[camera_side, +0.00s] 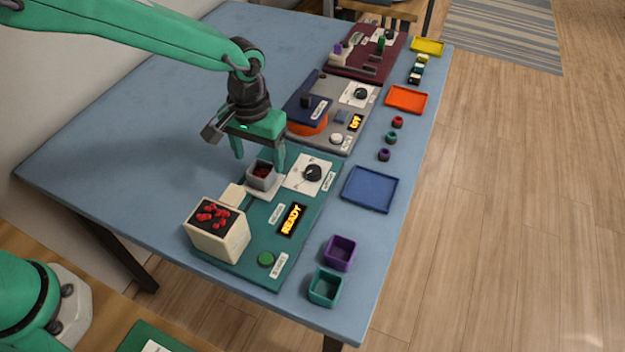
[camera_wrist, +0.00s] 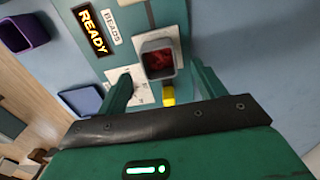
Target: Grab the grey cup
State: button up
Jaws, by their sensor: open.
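The grey cup (camera_side: 262,175) stands on a pale pad on the teal station board, with red beads inside. In the wrist view the grey cup (camera_wrist: 158,60) lies between and beyond my fingers, its red contents showing. My gripper (camera_side: 260,158) is green, points down and is open, its fingers just above and around the cup's far side. In the wrist view my gripper (camera_wrist: 160,82) has one finger on each side of the cup, with gaps showing. I cannot tell whether either finger touches it.
A cream box (camera_side: 217,240) with red beads stands left of the cup. A dial (camera_side: 312,173), a READY display (camera_side: 292,220) and a green button (camera_side: 266,259) share the teal board. Purple (camera_side: 340,253) and teal (camera_side: 325,287) square cups and a blue tray (camera_side: 370,190) stand to the right.

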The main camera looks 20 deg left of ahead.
aim_at(261, 170)
jog(key=shift+s+f, duration=0.1)
jog(key=shift+f, duration=2.35)
jog(key=c, duration=1.1)
jog(key=shift+o, duration=0.2)
jog(key=shift+r, duration=0.1)
notch_tip(261, 170, up, 10)
